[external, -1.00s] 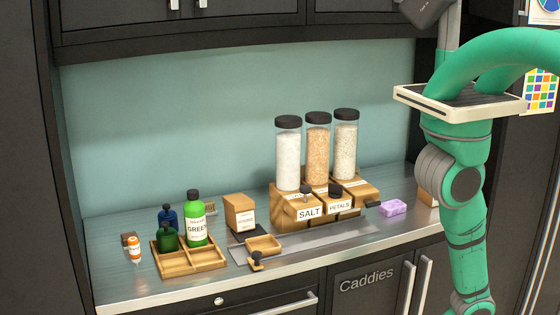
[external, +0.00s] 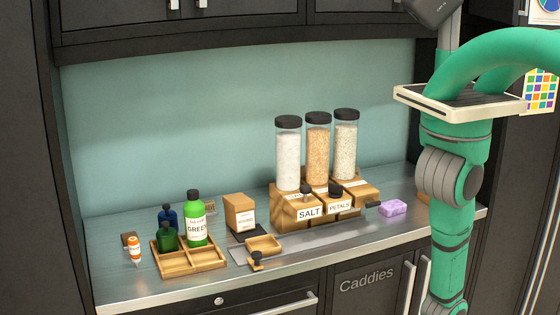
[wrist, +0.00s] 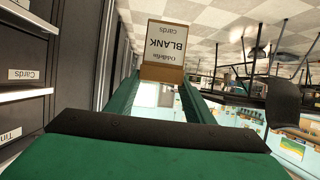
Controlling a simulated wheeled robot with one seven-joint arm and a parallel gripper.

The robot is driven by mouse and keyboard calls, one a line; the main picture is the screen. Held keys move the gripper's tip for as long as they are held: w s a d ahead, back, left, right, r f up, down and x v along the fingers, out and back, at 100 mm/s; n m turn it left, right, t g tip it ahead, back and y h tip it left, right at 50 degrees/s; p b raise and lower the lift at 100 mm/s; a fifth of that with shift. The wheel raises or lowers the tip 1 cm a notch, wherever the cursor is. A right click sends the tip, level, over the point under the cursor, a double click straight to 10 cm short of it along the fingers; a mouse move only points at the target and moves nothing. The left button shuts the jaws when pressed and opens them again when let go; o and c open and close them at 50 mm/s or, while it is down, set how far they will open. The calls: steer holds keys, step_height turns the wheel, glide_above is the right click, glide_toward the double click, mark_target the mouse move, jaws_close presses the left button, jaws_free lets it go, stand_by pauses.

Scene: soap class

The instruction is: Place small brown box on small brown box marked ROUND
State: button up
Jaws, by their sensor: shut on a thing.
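In the wrist view my gripper (wrist: 162,82) is shut on a small brown box (wrist: 165,42). Its pale label reads BLANK cards, upside down in this view. The box is between the fingertips, with floor tiles and a room behind it. In the external view my gripper and the held box are out of sight. A small brown box (external: 239,213) stands upright on the counter, left of the middle. Its white label is too small to read surely, and may be the one marked ROUND. Nothing rests on top of it.
Wooden salt and petals boxes (external: 310,212) stand before tall jars (external: 317,150). A green bottle (external: 196,220) stands at a wooden tray (external: 190,261). A small wooden dish (external: 263,245) is in front of the upright box. Purple soap (external: 393,207) lies at right.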

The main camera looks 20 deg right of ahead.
steer(key=w+a+r+m+t, duration=0.25)
steer(key=w+a+r, duration=0.45)
steer(key=r, duration=0.4)
steer(key=w+a+r+m+t, duration=0.2)
steer(key=w+a+r+t, duration=0.15)
steer(key=a+r, duration=0.65)
steer(key=w+d+r+m+t+h, duration=0.1)
steer(key=w+r+m+t, duration=0.1)
steer(key=w+r, duration=0.6)
steer(key=w+d+r+m+t+h, duration=0.2)
steer(key=w+r, duration=0.2)
steer(key=r, duration=0.8)
steer(key=w+d+r+m+t+h, duration=0.1)
steer(key=w+r+m, duration=0.1)
steer(key=w+r, duration=0.6)
steer(key=w+d+r+m+t+h, duration=0.1)
steer(key=w+d+r+m+h, duration=0.2)
steer(key=w+d, duration=0.6)
steer(key=w+d+r+m+t+h, duration=0.25)
steer(key=w+d+r, duration=0.2)
steer(key=d, duration=0.95)
steer(key=w+d+r+m+h, duration=0.35)
steer(key=w+d, duration=0.35)
steer(key=d, duration=0.4)
steer(key=shift+n+h, duration=0.25)
steer(key=shift+h, duration=0.05)
steer(key=shift+w+a+f, duration=0.1)
steer(key=shift+w+f, duration=0.05)
steer(key=shift+f, duration=4.85)
steer(key=shift+f, duration=0.35)
